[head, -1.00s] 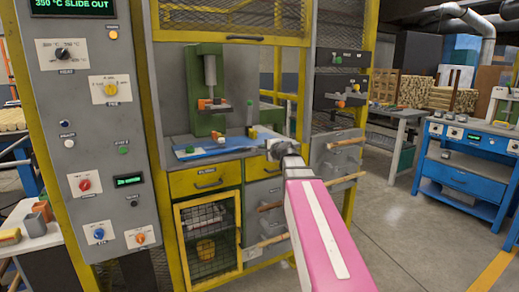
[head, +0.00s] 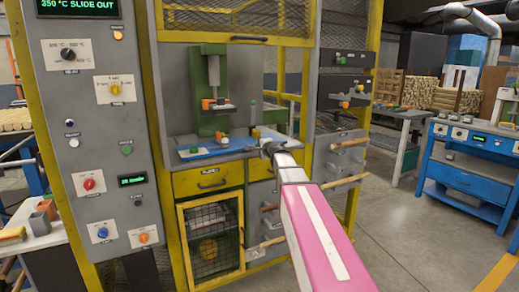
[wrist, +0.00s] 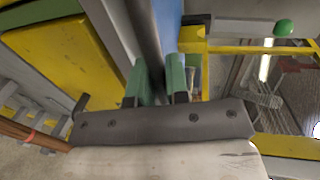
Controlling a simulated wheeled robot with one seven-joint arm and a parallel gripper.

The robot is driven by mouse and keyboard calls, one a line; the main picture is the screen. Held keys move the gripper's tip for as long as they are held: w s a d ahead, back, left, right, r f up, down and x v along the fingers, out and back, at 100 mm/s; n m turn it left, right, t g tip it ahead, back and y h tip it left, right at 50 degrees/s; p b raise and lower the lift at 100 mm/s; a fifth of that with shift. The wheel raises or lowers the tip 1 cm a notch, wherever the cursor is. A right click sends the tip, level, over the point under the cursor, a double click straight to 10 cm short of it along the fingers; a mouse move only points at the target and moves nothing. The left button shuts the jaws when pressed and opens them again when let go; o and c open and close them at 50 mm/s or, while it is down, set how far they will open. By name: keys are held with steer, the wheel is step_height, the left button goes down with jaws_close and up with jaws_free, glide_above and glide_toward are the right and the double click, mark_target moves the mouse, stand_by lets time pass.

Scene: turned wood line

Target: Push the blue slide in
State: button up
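The blue slide (head: 215,147) is a flat blue plate on the bench under the green press. Small coloured parts stand on or by it. In the wrist view a blue surface (wrist: 167,28) shows beyond the fingers, beside a dark grey edge. My gripper (head: 264,147) is at the front right of the bench, near the slide's right end. In the wrist view its two green fingers (wrist: 158,82) stand a little apart, with no held object visible between them. I cannot tell whether they touch the edge. The display (head: 77,5) reads "350 °C SLIDE OUT".
The green press (head: 212,95) stands behind the slide. A yellow drawer (head: 208,179) and a mesh-fronted cabinet (head: 210,233) are below. A control panel (head: 95,130) is at left. Wooden handles stick out at right. A blue bench (head: 468,170) stands at far right, with open floor before it.

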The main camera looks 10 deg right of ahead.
jaws_close()
steer(key=shift+r+x, duration=0.2)
steer(key=shift+x, duration=0.8)
steer(key=shift+r+x, duration=0.25)
steer(key=shift+x, duration=0.8)
steer(key=shift+o, duration=1.5)
jaws_free()
steer(key=shift+s, duration=0.1)
steer(key=v, duration=1)
steer(key=shift+s+d, duration=0.15)
steer(key=shift+s, duration=0.15)
